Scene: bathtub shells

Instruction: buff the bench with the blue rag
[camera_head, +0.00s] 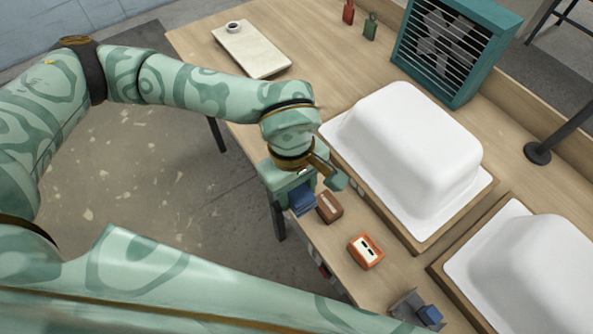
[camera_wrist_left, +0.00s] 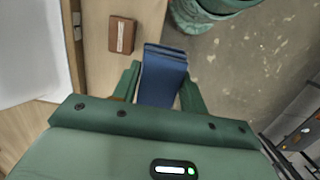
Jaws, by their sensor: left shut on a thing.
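The blue rag (camera_head: 302,200) is a folded dark-blue pad at the near left edge of the wooden bench (camera_head: 325,72). My left gripper (camera_head: 298,188) is shut on the rag. In the left wrist view the rag (camera_wrist_left: 163,72) sticks out between the two green fingers of my left gripper (camera_wrist_left: 160,88). There it overlaps the bench edge, with floor beyond. I cannot tell whether it touches the bench top. My right gripper is not in view.
A brown block (camera_head: 329,207) lies beside the rag, and an orange box (camera_head: 366,251) farther right. White shells (camera_head: 405,145) (camera_head: 535,270) fill much of the bench. A teal fan (camera_head: 448,45) stands behind. The far left has bare wood around a pale board (camera_head: 250,50).

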